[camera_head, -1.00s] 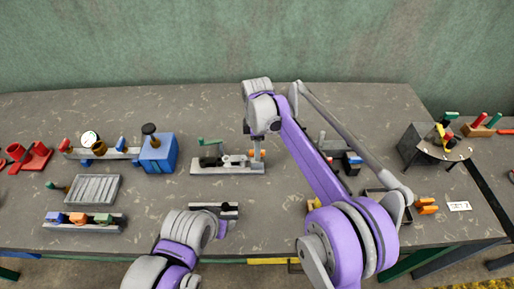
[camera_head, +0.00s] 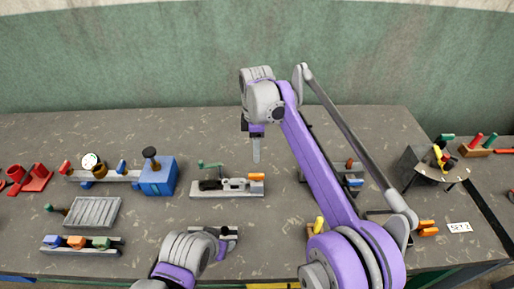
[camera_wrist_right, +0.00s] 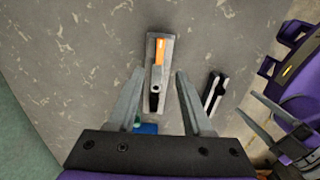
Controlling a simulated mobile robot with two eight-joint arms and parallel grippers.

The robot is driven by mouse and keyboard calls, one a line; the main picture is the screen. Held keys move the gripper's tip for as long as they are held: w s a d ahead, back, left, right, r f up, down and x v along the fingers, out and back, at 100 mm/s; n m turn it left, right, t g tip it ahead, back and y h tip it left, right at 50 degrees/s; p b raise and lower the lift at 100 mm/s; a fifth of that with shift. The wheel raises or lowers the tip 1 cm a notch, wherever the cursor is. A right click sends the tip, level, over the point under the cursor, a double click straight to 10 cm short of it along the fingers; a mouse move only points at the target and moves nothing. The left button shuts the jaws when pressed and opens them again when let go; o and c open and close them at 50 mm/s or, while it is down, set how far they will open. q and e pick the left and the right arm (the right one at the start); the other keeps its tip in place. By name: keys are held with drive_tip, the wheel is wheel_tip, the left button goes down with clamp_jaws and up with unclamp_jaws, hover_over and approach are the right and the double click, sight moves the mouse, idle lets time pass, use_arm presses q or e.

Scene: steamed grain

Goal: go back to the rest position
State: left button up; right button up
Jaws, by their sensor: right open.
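My right gripper (camera_head: 256,157) hangs above the table, just behind and above the orange end of a grey clamp fixture (camera_head: 226,194). In the right wrist view the right gripper's two fingers (camera_wrist_right: 156,80) stand wide apart with nothing held between them. The clamp fixture, with its orange tip (camera_wrist_right: 161,48), lies beyond and below them. My left arm comes in low in the head view, its gripper mostly hidden there. In the right wrist view the left gripper (camera_wrist_right: 246,104) shows at the right, two dark fingers apart and empty.
A blue block with a black knob (camera_head: 157,178) stands left of the clamp fixture. A ribbed grey tray (camera_head: 92,212) and a rack of coloured blocks (camera_head: 80,243) lie farther left. A small dark and light block (camera_head: 228,232) lies near my left wrist. The table's back strip is clear.

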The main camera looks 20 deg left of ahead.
drive_tip(key=s+d+m+t, duration=0.1)
drive_tip(key=s+d+m, duration=0.25)
drive_tip(key=d, duration=0.35)
drive_tip(key=s+d+r+m+t, duration=0.1)
drive_tip(key=s+d+m, duration=0.1)
drive_tip(key=d+m, duration=0.35)
drive_tip(key=s+d+m+t, duration=0.1)
drive_tip(key=s+d+m, duration=0.15)
drive_tip(key=d, duration=0.55)
drive_tip(key=s+d+f+m+t, duration=0.1)
drive_tip(key=s+d+f+m, duration=0.4)
drive_tip(key=s, duration=0.3)
drive_tip(key=s+d+f+m+t, duration=0.1)
drive_tip(key=s+d+f+m, duration=0.4)
drive_tip(key=s+d, duration=0.2)
drive_tip(key=shift+s+f+t, duration=0.4)
drive_tip(key=shift+s, duration=0.85)
